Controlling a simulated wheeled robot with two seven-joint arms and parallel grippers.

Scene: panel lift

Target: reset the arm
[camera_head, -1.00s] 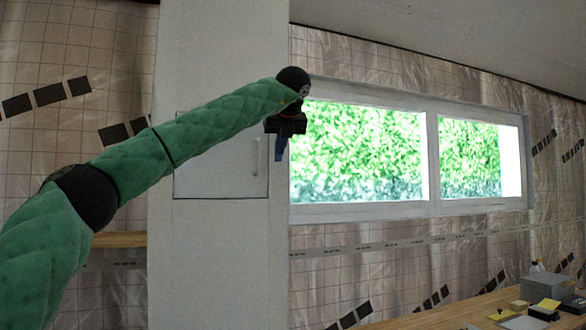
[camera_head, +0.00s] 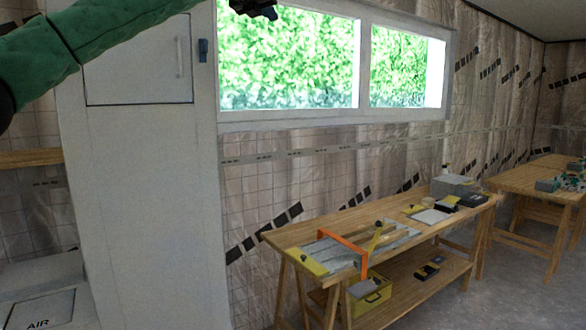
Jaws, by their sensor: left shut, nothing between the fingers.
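My left arm (camera_head: 95,28) is a green padded arm that comes in from the left along the top of the head view. My left gripper (camera_head: 262,9) is dark, cut by the top edge, and in front of the window's upper left. It is shut and nothing shows in it. A pale column (camera_head: 145,190) carries a square door panel (camera_head: 135,75) with a slim handle. My right gripper is not in view.
A wooden workbench (camera_head: 290,237) holds an orange frame (camera_head: 345,250), a grey box and small items. A yellow box (camera_head: 371,299) sits on its lower shelf. A second wooden table (camera_head: 530,182) stands at the right. The window (camera_head: 290,60) is in the back wall. Open floor lies at lower right.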

